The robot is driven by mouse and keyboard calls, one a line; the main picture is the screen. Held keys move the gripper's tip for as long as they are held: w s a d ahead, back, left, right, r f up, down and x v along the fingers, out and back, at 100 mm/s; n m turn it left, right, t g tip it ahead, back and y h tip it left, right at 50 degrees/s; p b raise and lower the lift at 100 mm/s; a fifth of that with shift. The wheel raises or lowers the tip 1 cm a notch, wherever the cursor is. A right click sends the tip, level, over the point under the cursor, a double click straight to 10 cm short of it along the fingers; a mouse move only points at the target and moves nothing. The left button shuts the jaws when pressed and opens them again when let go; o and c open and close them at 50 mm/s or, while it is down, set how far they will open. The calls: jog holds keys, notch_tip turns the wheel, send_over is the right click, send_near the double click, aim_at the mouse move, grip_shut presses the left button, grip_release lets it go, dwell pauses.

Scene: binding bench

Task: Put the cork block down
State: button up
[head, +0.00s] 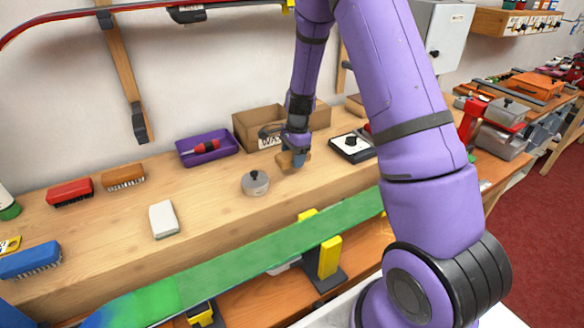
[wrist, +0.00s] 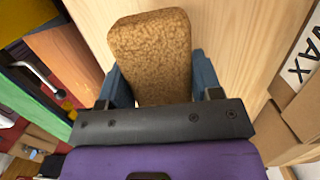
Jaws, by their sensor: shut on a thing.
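The cork block (wrist: 150,52) is a speckled brown block with rounded corners, held between the two blue fingers of my gripper (wrist: 160,85) in the wrist view. In the head view my gripper (head: 294,158) is over the wooden bench (head: 215,205), and the cork block (head: 287,161) shows at its tip, close to the bench top. I cannot tell whether the block touches the wood. My gripper is shut on the block.
A cardboard box marked WAX (head: 245,133) stands just behind my gripper. A round grey lidded tin (head: 255,183) is front left, and a dark square item with a knob (head: 353,147) is right. A purple tray (head: 208,150) lies farther left. Bare wood lies in front.

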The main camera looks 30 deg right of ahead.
aim_at(294, 174)
jog(key=shift+f, duration=2.05)
jog(key=shift+s+f, duration=0.1)
jog(key=shift+f, duration=0.15)
